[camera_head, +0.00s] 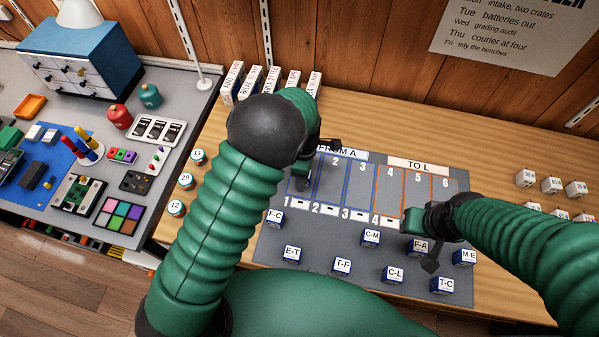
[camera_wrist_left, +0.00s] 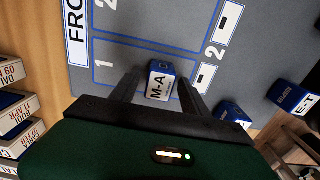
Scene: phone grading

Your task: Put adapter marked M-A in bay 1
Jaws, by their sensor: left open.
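In the left wrist view the adapter marked M-A (camera_wrist_left: 160,82), a blue block with a white label, is between the two fingers of my left gripper (camera_wrist_left: 158,90). The fingers are open, one on each side of it. It appears within the blue outline of bay 1 (camera_wrist_left: 114,74); whether its base rests flat is hard to tell. In the head view my left gripper (camera_head: 304,172) is over bay 1, and I cannot make out M-A there. My right gripper (camera_head: 424,238) is beside the adapter F-A (camera_head: 419,247); its finger opening is unclear.
The grey mat (camera_head: 272,244) has more blue and orange bays to the right. Several other adapters, such as F-C (camera_head: 275,219) and E-T (camera_head: 292,254), stand along its front. Labelled boxes (camera_head: 251,80) stand behind left, and small round tins (camera_head: 186,181) stand left of the mat.

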